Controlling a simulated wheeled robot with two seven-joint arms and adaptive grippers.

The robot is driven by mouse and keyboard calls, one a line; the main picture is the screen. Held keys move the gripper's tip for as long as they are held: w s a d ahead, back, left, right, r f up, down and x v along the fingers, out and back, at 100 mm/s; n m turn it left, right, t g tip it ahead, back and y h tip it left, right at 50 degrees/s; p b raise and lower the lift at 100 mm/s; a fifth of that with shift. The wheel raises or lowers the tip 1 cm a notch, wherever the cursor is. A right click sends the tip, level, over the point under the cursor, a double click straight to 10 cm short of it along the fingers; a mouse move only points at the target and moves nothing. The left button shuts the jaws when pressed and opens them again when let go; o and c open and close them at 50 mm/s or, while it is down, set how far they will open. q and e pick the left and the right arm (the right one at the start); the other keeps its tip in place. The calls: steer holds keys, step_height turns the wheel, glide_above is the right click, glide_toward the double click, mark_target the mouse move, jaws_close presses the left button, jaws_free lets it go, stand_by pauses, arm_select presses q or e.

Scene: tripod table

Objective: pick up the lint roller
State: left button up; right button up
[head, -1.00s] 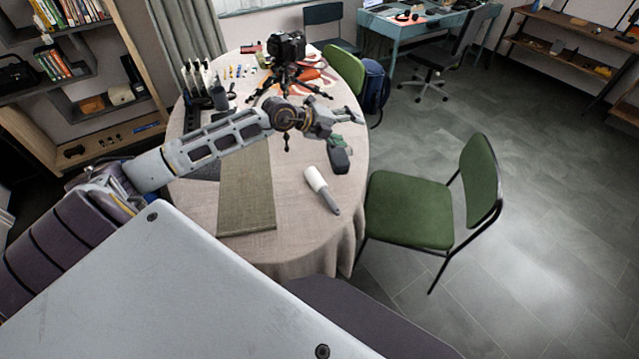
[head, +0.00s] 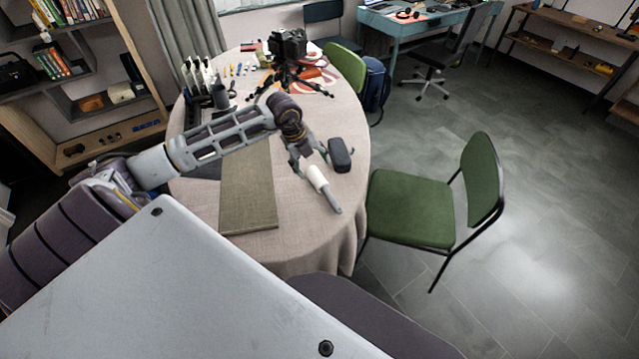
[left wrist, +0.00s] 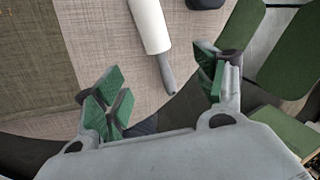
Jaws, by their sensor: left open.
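The lint roller (head: 317,179) lies on the cloth-covered round table (head: 300,240), with a white roll and a grey handle pointing toward the table's near right edge. In the left wrist view the lint roller (left wrist: 151,26) comes in from the top, its handle end reaching between the spread fingers. My left gripper (head: 309,162) is open and empty, with its fingers at the white roll's far end in the head view. Green pads show on the fingers of the left gripper (left wrist: 160,84) in the wrist view. I cannot tell its exact height above the roller. My right gripper is out of view.
A dark case (head: 340,155) lies close to the roller's right. An olive runner (head: 247,190) lies to the left. A camera on a small tripod (head: 287,60) stands farther back. A green chair (head: 415,205) stands right of the table.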

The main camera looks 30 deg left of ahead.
mark_target(321, 185)
arm_select(q)
steer(key=shift+f, duration=0.1)
stand_by(0.3)
steer(key=shift+x, duration=4.25)
steer(key=shift+d+f, duration=0.1)
steer(key=shift+d+f+p, duration=0.1)
steer(key=shift+f+p, duration=0.25)
steer(key=shift+f, duration=0.2)
steer(key=shift+x, duration=1.95)
steer(key=shift+s, duration=0.15)
steer(key=c, duration=1.2)
